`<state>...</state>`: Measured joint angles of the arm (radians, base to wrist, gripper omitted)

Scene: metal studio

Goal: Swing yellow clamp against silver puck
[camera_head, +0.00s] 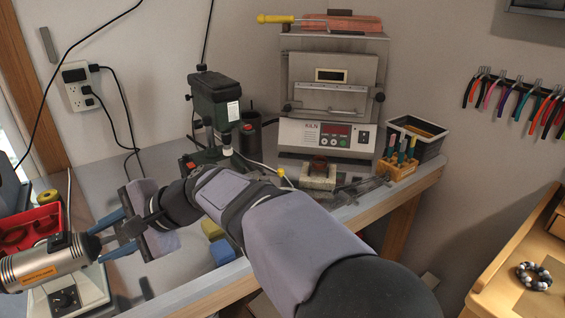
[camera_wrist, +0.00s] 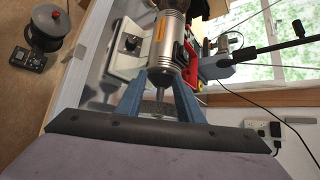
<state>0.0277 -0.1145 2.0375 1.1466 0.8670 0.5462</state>
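My gripper (camera_head: 99,242) is at the left of the bench in the head view. Its two blue fingers stand apart on either side of the dark spindle of a silver motor (camera_head: 40,264) with an orange label. In the wrist view my gripper (camera_wrist: 161,82) also shows spread fingers with the motor (camera_wrist: 166,48) beyond them; I cannot tell if they touch it. I cannot make out a yellow clamp or a silver puck for certain. A small yellow round thing (camera_head: 47,197) lies by the red tray. A yellow block (camera_head: 212,230) sits partly behind my arm.
A red tray (camera_head: 32,226) stands behind the motor. A blue block (camera_head: 222,252) lies near the bench's front edge. A green drill press (camera_head: 214,112), a kiln (camera_head: 327,140) and a tool holder (camera_head: 401,165) stand along the back and right. My arm hides much of the bench middle.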

